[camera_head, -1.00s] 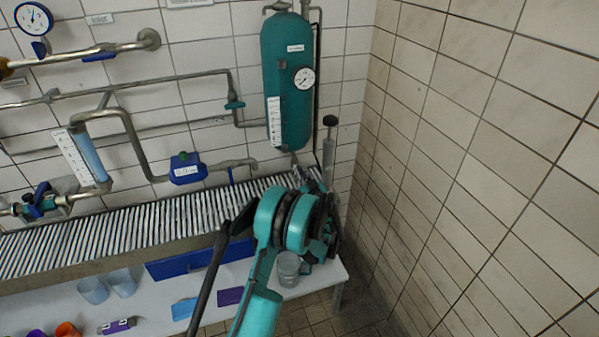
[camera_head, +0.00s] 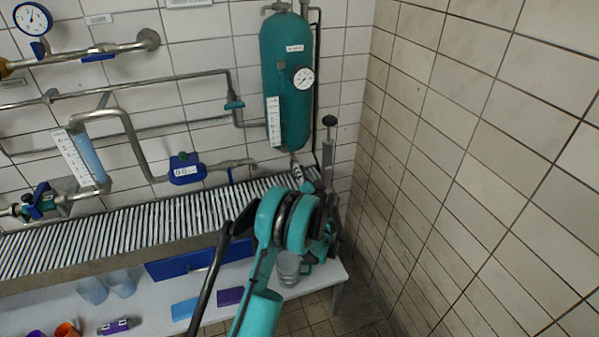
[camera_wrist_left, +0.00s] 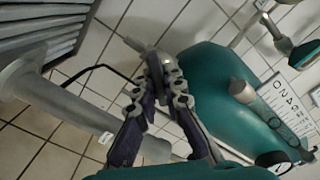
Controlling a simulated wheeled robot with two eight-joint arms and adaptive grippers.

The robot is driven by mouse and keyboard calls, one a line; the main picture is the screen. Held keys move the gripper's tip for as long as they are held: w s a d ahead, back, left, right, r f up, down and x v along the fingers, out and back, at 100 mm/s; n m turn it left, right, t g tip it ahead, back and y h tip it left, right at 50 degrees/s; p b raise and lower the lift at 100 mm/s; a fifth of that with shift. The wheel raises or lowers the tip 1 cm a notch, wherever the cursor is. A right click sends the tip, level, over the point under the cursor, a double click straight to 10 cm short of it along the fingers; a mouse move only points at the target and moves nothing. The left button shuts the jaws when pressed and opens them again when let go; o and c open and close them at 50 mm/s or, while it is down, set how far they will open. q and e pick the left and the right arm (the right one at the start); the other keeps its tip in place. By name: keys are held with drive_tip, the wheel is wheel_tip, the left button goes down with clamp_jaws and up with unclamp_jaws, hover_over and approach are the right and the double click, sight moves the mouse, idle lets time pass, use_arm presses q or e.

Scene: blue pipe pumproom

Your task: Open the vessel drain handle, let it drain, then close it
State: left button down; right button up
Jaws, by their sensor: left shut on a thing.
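The teal vessel (camera_head: 286,85) hangs on the tiled wall with a round gauge (camera_head: 303,78) on its front. It also shows in the wrist view (camera_wrist_left: 225,85). My left gripper (camera_wrist_left: 158,82) has its fingers closed around a small grey part that looks like the drain handle (camera_wrist_left: 151,62), close to the vessel. In the head view my teal wrist joints hide much of the grip area below the vessel. I cannot tell the handle's angle or see any flow. My right gripper is out of view.
A grey upright post with a black cap (camera_head: 329,121) stands right of the vessel. A clear jug (camera_head: 288,268) stands on the white low table (camera_head: 250,271) below my arm. A slatted grate (camera_head: 120,229) runs left. The tiled wall at right bounds the space.

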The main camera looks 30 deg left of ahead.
use_arm(q)
drive_tip(key=m, duration=0.5)
drive_tip(key=shift+f+m, duration=0.1)
drive_tip(key=shift+m, duration=0.2)
drive_tip(key=shift+w+d+f+m, duration=0.1)
drive_tip(key=shift+f+m, duration=0.05)
drive_tip(key=shift+m, duration=2.15)
drive_tip(key=c, duration=1.6)
unclamp_jaws()
drive_tip(key=shift+d, duration=0.1)
drive_tip(key=v, duration=1.2)
